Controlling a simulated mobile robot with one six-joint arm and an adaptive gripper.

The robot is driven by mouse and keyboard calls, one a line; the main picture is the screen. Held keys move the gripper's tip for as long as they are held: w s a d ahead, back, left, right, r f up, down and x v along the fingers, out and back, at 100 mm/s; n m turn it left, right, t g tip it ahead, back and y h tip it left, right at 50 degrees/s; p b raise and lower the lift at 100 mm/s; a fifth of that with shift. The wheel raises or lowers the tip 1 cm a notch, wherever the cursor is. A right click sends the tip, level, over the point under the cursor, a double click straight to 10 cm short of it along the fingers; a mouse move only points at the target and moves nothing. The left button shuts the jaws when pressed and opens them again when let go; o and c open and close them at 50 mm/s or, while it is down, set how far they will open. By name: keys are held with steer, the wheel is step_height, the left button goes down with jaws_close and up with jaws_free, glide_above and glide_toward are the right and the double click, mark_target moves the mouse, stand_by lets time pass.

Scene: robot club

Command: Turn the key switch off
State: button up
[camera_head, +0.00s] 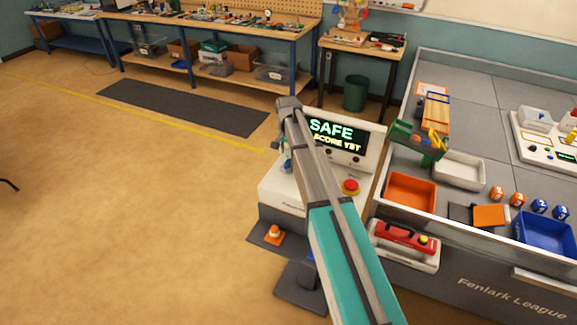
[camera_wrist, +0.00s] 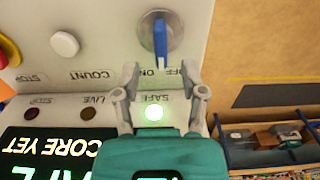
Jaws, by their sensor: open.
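The key switch (camera_wrist: 152,40) is a round silver disc on the white panel, with a blue key (camera_wrist: 160,42) standing upright in the wrist picture. The key's lower end points close to the ON label; the OFF label is to its right, partly hidden by a finger. My gripper (camera_wrist: 161,78) is open and empty, its two fingers below the key and apart from it. A green lamp (camera_wrist: 154,112) marked SAFE is lit between the fingers.
The console's display (camera_head: 338,133) reads SAFE. A red button (camera_head: 350,186) sits on its top, and a white button (camera_wrist: 65,43) is left of the key. A field table (camera_head: 470,100) with trays stands right. Open floor (camera_head: 110,210) lies left.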

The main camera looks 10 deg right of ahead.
mark_target(288, 160)
steer(key=shift+f+b, duration=2.1)
steer(key=shift+f, duration=0.3)
jaws_close()
steer(key=shift+d, duration=0.2)
steer(key=shift+a, duration=0.15)
